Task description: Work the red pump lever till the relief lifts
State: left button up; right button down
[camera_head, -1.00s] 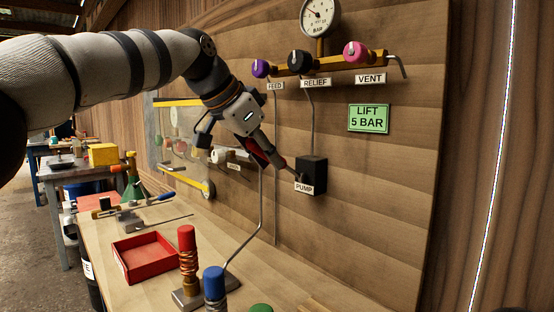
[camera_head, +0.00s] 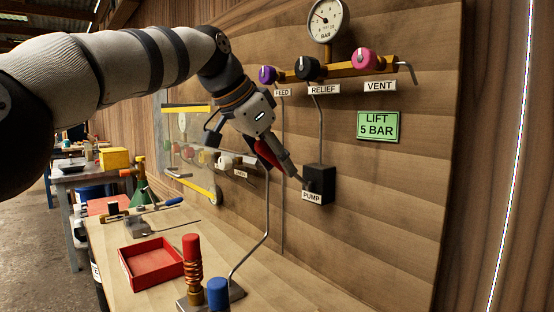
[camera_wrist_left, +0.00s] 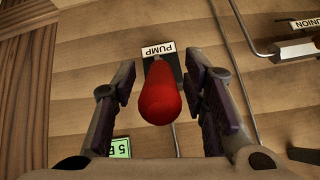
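The red pump lever (camera_head: 268,154) slopes up and left from the black pump box (camera_head: 320,184) on the wooden panel. In the left wrist view the rounded red handle (camera_wrist_left: 161,92) points towards the camera. My left gripper (camera_head: 282,163) is at the lever. Its two dark fingers (camera_wrist_left: 160,65) stand on either side of the handle, with gaps showing on both sides, so it looks open around it. The gauge (camera_head: 326,20) has a needle in its upper left part. The black relief knob (camera_head: 308,67) sits between the purple feed and pink vent knobs. My right gripper is out of view.
A green "LIFT 5 BAR" sign (camera_head: 378,126) is right of the pump. A red tray (camera_head: 152,263) and red and blue capped posts (camera_head: 191,250) stand on the bench below. Thin pipes run down the panel. The panel right of the pump is clear.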

pick_arm(q)
jog(key=v, duration=1.2)
